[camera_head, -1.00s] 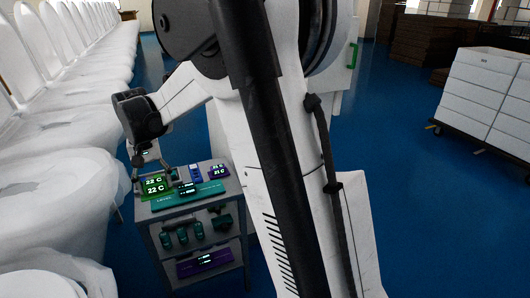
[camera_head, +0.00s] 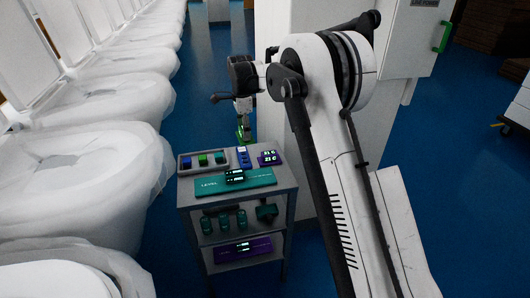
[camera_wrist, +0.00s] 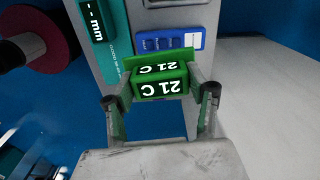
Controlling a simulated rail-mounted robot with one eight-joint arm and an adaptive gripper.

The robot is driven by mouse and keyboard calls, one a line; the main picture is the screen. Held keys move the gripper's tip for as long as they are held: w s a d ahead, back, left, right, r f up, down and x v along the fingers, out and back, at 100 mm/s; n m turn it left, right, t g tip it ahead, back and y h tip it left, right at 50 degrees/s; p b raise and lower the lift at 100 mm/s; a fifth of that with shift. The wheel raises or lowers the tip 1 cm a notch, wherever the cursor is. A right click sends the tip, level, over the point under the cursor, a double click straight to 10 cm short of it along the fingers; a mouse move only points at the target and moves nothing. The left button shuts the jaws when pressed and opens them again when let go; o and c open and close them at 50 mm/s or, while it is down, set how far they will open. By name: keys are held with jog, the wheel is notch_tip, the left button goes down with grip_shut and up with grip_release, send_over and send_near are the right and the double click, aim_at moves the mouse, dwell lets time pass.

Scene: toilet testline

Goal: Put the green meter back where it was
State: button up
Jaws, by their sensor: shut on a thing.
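The green meter (camera_wrist: 160,84) fills the middle of the wrist view, its display reading 21 C. My gripper (camera_wrist: 160,100) is shut on it, one finger at each side. In the head view my gripper (camera_head: 243,122) points down behind the small cart, and a narrow green sliver of the meter (camera_head: 241,136) shows below it. The meter appears raised, near the back edge of the cart top; its exact height is hard to tell.
The cart top (camera_head: 282,184) holds a grey sorting tray (camera_head: 203,171), a blue meter (camera_head: 243,157), a purple meter (camera_head: 270,158) and a long teal level (camera_head: 215,185). Its lower shelves hold more tools. Wrapped toilets (camera_head: 110,160) line the left.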

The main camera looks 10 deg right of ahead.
jog(key=shift+w+a+f+m, duration=0.2)
jog(key=shift+w+f+m, duration=0.1)
jog(key=shift+w, duration=0.05)
jog(key=shift+w+f, duration=0.15)
jog(key=shift+w, duration=0.05)
jog(key=w+d+f, duration=0.2)
jog(key=d, duration=0.1)
jog(key=w+d+f, duration=0.2)
jog(key=d, duration=0.1)
jog(key=w+d+f, duration=0.2)
jog(key=d, duration=0.1)
jog(key=shift+d+f, duration=0.35)
jog(key=shift+f, duration=2.05)
jog(key=shift+f, duration=0.15)
jog(key=o, duration=1.4)
